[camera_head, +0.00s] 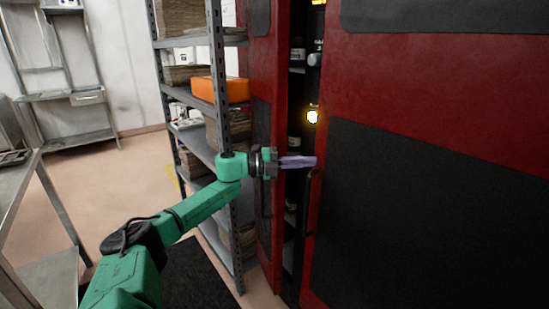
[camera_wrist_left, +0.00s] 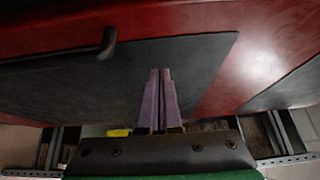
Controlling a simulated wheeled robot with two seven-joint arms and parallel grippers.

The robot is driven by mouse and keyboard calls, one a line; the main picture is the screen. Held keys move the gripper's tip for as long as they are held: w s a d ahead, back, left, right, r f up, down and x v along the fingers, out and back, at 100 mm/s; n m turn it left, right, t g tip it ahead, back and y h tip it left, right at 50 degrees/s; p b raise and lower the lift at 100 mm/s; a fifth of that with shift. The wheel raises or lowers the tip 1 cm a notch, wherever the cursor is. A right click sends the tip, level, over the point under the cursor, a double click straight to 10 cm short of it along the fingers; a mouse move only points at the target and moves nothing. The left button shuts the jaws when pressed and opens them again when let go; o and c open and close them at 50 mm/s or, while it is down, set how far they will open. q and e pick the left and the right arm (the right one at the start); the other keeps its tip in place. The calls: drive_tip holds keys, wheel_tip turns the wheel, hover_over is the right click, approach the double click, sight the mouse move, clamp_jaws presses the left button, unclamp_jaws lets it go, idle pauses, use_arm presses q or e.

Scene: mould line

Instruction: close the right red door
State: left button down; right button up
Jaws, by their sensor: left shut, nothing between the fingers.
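The right red door (camera_head: 415,105), with dark panels, fills the right of the head view. A dark gap between it and the left red door (camera_head: 269,90) shows the cabinet's inside, so the doors do not meet. A dark handle (camera_head: 313,200) is on the right door's left edge. My left gripper (camera_head: 312,162) has its purple fingers together and empty, in front of the gap near this edge; contact cannot be told. The wrist view shows the shut fingers (camera_wrist_left: 160,77) before a red-and-dark door panel (camera_wrist_left: 80,85) with a handle (camera_wrist_left: 103,45). My right gripper is not in view.
A grey metal shelf rack (camera_head: 226,130) with stacks and an orange box (camera_head: 220,89) stands just left of the cabinet. Several bottles (camera_head: 297,54) show inside the gap. A metal table (camera_head: 22,190) stands at the far left. Open floor (camera_head: 110,185) lies between.

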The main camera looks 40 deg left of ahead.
use_arm(q)
drive_tip(key=a+b, duration=0.1)
drive_tip(key=a, duration=0.7)
drive_tip(key=shift+s+a+f, duration=0.25)
drive_tip(key=shift+a+f, duration=0.05)
drive_tip(key=shift+a, duration=0.1)
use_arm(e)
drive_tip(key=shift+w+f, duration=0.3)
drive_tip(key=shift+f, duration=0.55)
